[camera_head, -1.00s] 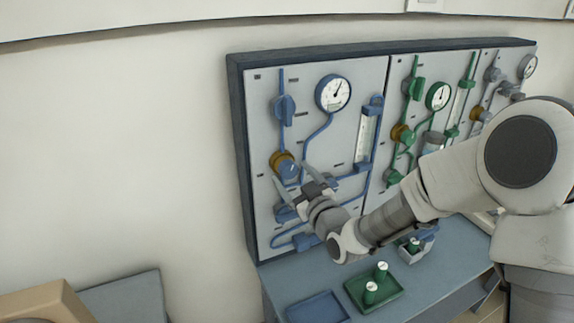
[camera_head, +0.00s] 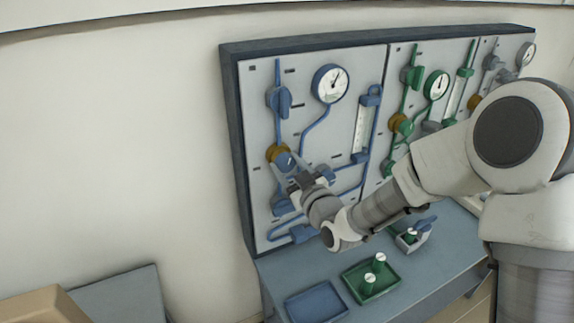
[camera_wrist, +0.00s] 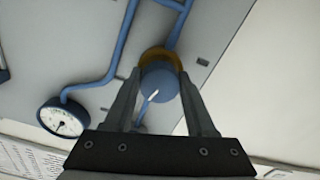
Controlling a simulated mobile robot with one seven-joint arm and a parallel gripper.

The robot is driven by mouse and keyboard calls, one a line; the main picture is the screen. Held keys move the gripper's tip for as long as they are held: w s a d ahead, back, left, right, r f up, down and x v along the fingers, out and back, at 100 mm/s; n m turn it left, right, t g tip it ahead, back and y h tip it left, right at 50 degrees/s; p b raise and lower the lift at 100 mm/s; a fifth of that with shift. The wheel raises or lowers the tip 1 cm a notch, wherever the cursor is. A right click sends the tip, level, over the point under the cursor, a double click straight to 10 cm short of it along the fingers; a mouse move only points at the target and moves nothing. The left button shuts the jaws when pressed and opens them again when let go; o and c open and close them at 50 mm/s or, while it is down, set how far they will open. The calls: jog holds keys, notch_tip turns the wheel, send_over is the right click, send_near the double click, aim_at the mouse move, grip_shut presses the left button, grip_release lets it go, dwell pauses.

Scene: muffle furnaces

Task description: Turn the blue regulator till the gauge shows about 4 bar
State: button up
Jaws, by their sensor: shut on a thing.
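The blue regulator (camera_head: 285,161) is a round blue knob with a brass collar on the left panel. It also shows in the wrist view (camera_wrist: 158,84), with a white mark on its face. My gripper (camera_head: 284,172) has its fingers on both sides of the knob and is shut on it; the fingers also show in the wrist view (camera_wrist: 157,90). The blue line's gauge (camera_head: 330,83) is a white dial above and right of the knob. It also shows in the wrist view (camera_wrist: 63,117). Its needle shows, but the numbers are too small to read.
Blue valve handles sit above (camera_head: 279,100) and below the regulator, close to my gripper. A flowmeter (camera_head: 362,130) stands to the right, then a green panel section. A blue tray (camera_head: 317,303) and a green tray (camera_head: 391,287) lie on the bench below. The wall at left is clear.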

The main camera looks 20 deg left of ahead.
jog(key=c, duration=0.7)
jog(key=shift+f+m+b, duration=0.2)
jog(key=shift+m+b, duration=0.5)
jog(key=shift+b, duration=0.55)
jog(key=shift+c, duration=0.2)
jog(key=shift+r+m+b, duration=0.2)
jog(key=shift+m+b, duration=0.15)
jog(key=shift+m, duration=0.15)
jog(key=o, duration=1.4)
jog(key=shift+c, duration=0.2)
jog(key=shift+s+d, duration=0.1)
